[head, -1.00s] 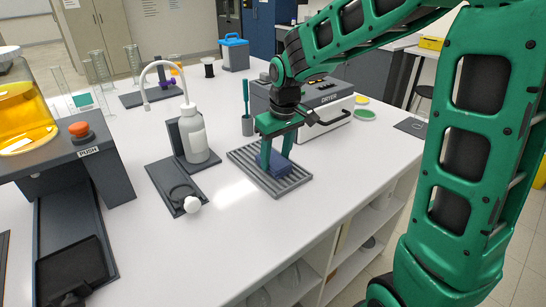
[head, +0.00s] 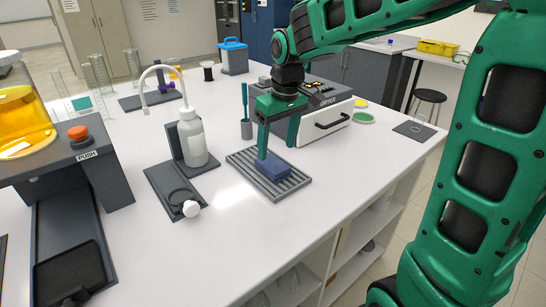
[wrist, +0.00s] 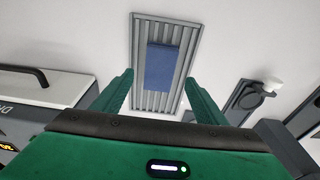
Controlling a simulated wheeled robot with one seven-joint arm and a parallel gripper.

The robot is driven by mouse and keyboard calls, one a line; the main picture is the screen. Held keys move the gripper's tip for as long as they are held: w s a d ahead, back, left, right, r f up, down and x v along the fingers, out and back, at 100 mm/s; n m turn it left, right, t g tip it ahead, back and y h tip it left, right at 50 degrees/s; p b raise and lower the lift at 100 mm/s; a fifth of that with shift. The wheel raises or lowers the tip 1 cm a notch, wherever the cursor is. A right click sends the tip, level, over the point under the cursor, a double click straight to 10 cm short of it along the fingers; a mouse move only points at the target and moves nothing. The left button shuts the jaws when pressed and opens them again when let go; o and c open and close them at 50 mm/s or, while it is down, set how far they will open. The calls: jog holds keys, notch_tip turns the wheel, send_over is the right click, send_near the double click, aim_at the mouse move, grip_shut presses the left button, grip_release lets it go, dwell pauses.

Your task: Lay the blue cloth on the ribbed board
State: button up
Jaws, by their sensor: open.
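The blue cloth (head: 273,167) lies as a folded block on the grey ribbed board (head: 243,157), resting on its ribs. In the wrist view the cloth (wrist: 161,66) sits within the rim of the board (wrist: 189,40), with ribs showing around it. My green gripper (head: 277,152) is open and empty above the cloth. Its fingers (wrist: 158,85) are spread wide in the wrist view and stand apart from the cloth.
The dryer (head: 308,105) with its handled white drawer stands just behind the board. A white wash bottle (head: 191,140) on a dark stand is to the left, with a round clamp holder (head: 183,197) before it. White bench top is clear at front.

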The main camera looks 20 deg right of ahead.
aim_at(279, 168)
notch_tip(279, 168, up, 6)
jog(key=s, duration=0.1)
jog(key=shift+d, duration=0.15)
jog(key=s+d+f+m, duration=0.3)
jog(key=s+d, duration=0.2)
jog(key=s, duration=0.4)
jog(key=s+d+f+m+g, duration=0.1)
jog(key=s+d+f+m, duration=0.2)
jog(key=s, duration=0.7)
jog(key=s+d+f+m+g, duration=0.1)
jog(key=s+d+f+m, duration=0.3)
jog(key=s+d, duration=0.4)
jog(key=shift+s+f, duration=0.4)
jog(key=shift+s, duration=0.3)
jog(key=shift+d, duration=0.1)
